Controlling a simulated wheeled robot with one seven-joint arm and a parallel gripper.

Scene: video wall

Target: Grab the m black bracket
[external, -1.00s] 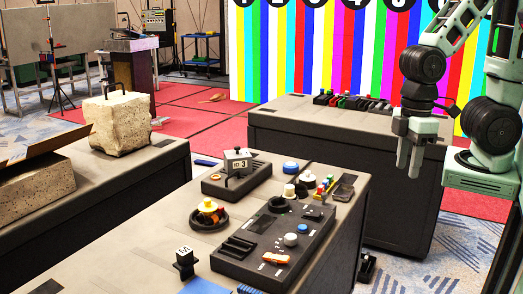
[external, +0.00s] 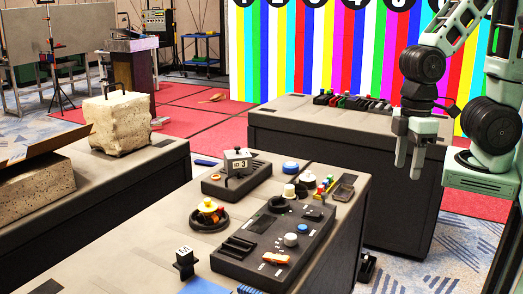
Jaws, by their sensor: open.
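A small black bracket (external: 184,266) with a white M-marked face on top stands upright near the front edge of the middle table (external: 150,240). My gripper (external: 408,170) hangs at the upper right with its fingers pointing down. It is open and empty. It is well apart from the bracket, to the right of and beyond the middle table, in front of the back table as seen here. The bracket's underside is hidden.
A black control panel (external: 262,250) with knobs and sliders lies right of the bracket. A dark round dish (external: 197,222) and a block marked 3 (external: 238,161) stand behind it. A blue flat item (external: 205,286) lies close by. A gap separates the tables.

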